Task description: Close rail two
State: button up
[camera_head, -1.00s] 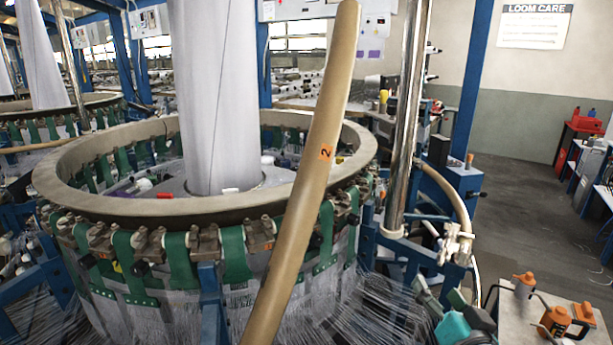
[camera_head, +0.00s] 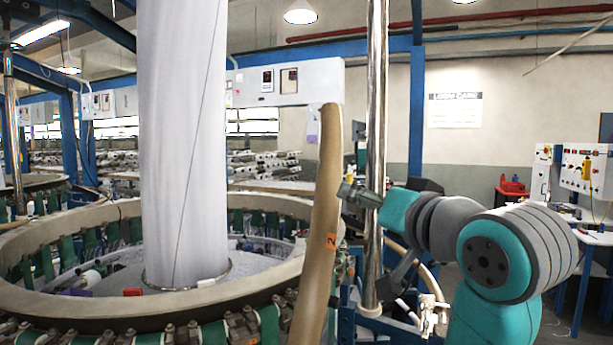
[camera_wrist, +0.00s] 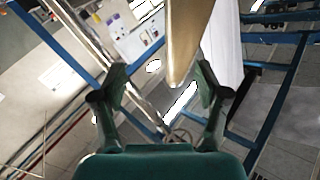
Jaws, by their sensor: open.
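Rail two (camera_head: 318,240) is a tan, curved rail with an orange label reading 2. It stands raised and tilted in front of the loom ring (camera_head: 75,319), its upper end free in the air; its lower end is out of frame. My gripper (camera_head: 350,195) is at the right of the rail's upper part in the head view. In the wrist view the rail (camera_wrist: 185,40) comes down from the top, its tip between the open fingers of my gripper (camera_wrist: 160,92) or just beyond them. I cannot tell whether they touch.
A shiny vertical post (camera_head: 375,150) stands close behind my gripper. A tall white fabric tube (camera_head: 180,140) rises from the loom's middle. A blue column (camera_head: 416,110) stands farther right. A control panel (camera_head: 590,170) and a table are at the far right.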

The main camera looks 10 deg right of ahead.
aim_at(337, 176)
jog(key=w+a+r, duration=0.1)
jog(key=w, duration=0.2)
jog(key=w+a+r, duration=0.1)
jog(key=w, duration=0.2)
jog(key=w+a+r, duration=0.1)
jog(key=w, duration=0.2)
jog(key=shift+w+a+r, duration=0.1)
jog(key=shift+w+a, duration=0.15)
grip_shut()
jog(key=shift+d, duration=0.1)
